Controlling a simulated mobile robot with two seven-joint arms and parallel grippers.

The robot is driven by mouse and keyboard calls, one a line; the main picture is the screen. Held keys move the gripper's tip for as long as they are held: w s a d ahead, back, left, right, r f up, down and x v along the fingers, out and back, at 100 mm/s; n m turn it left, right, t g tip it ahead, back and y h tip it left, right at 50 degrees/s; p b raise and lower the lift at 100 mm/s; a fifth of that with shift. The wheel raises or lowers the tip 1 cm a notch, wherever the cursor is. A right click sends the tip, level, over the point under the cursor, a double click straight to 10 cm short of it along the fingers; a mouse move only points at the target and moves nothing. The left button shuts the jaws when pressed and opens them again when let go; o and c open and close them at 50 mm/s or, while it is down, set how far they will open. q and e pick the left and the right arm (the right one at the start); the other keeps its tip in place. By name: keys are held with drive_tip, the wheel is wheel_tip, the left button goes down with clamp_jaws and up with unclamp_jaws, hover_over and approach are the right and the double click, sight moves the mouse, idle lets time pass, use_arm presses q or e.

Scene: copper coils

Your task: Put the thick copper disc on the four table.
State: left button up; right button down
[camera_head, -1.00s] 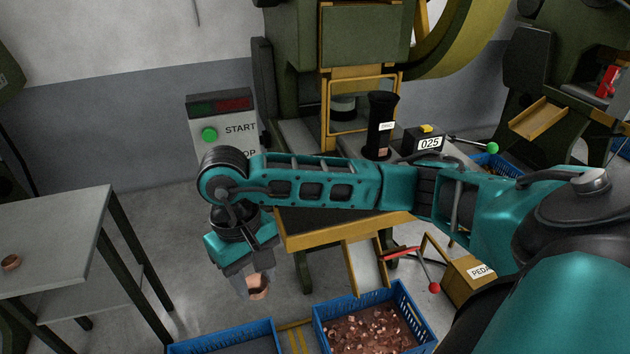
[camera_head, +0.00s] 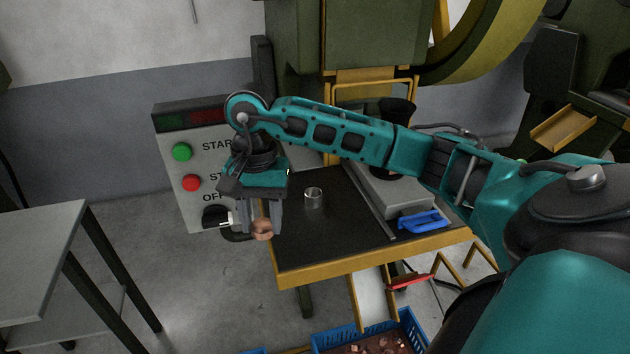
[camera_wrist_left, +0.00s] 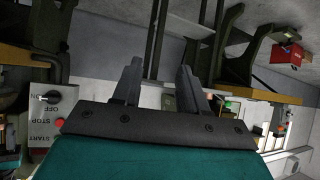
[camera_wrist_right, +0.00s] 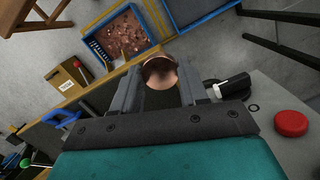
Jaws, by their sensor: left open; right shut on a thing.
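My right gripper (camera_head: 262,222) is shut on a copper piece (camera_head: 262,229), which looks short and round, hanging just left of the machine table's front left corner. In the right wrist view the copper piece (camera_wrist_right: 160,72) sits between the fingertips of the gripper (camera_wrist_right: 160,78). The machine table (camera_head: 340,240) has a dark top and a yellow edge; I see no number on it. My left gripper (camera_wrist_left: 159,72) is open and empty in the left wrist view, and is out of the head view.
A small metal ring (camera_head: 313,198) and a blue-handled tool (camera_head: 423,221) are on the machine table. The control box (camera_head: 188,160) with buttons stands close behind the right gripper. A grey table (camera_head: 40,245) is at the left. A blue crate (camera_head: 412,325) of copper scraps is below.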

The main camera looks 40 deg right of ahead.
drive_tip(key=w+d+r+m+t+b, duration=0.1)
drive_tip(key=w+d+r+m+b, duration=0.2)
drive_tip(key=d+m, duration=0.5)
drive_tip(key=r+m+b, duration=0.2)
drive_tip(key=m+b, duration=0.1)
drive_tip(key=m, duration=0.5)
hover_over(302, 241)
drive_tip(key=shift+t, duration=0.4)
drive_tip(key=f+b, duration=0.1)
drive_tip(key=f, duration=0.6)
drive_tip(key=f+b, duration=0.2)
drive_tip(key=f, duration=0.6)
drive_tip(key=shift+s+d, duration=0.1)
drive_tip(key=shift+d, duration=0.1)
wheel_tip(302, 241, down, 5)
drive_tip(key=shift+f+b, duration=0.1)
drive_tip(key=shift+b, duration=0.7)
use_arm(q)
wheel_tip(302, 241, down, 8)
drive_tip(key=w+d, duration=0.1)
drive_tip(key=shift+w+d+h, duration=0.15)
drive_tip(key=shift+d+h, duration=0.15)
drive_tip(key=shift+d, duration=0.05)
use_arm(e)
drive_tip(key=c, duration=0.6)
unclamp_jaws()
